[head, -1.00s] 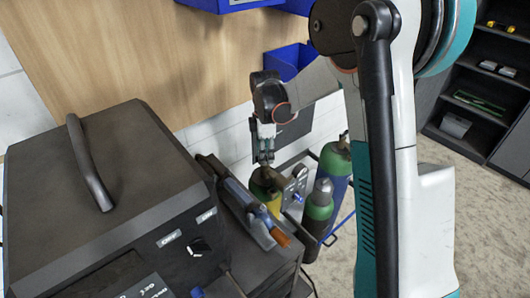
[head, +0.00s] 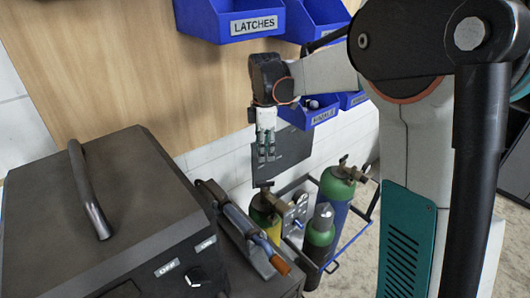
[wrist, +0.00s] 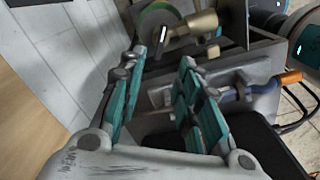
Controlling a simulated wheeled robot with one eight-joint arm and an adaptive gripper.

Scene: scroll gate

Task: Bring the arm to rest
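My gripper (head: 267,152) hangs pointing down in the head view, above the gas cylinders and in front of the wooden wall panel. In the wrist view my gripper (wrist: 165,65) shows two teal-padded fingers spread apart with nothing between them. My arm reaches in from the right of the head view, bent at the elbow. A yellow-and-green cylinder (head: 264,215) stands below the gripper, apart from it.
A dark machine (head: 120,210) with a handle fills the left. Green cylinders (head: 320,230) stand in a blue-railed cart (head: 352,240). Blue bins (head: 230,22) hang on the panel above, one labelled LATCHES; another bin (head: 325,112) is behind the arm.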

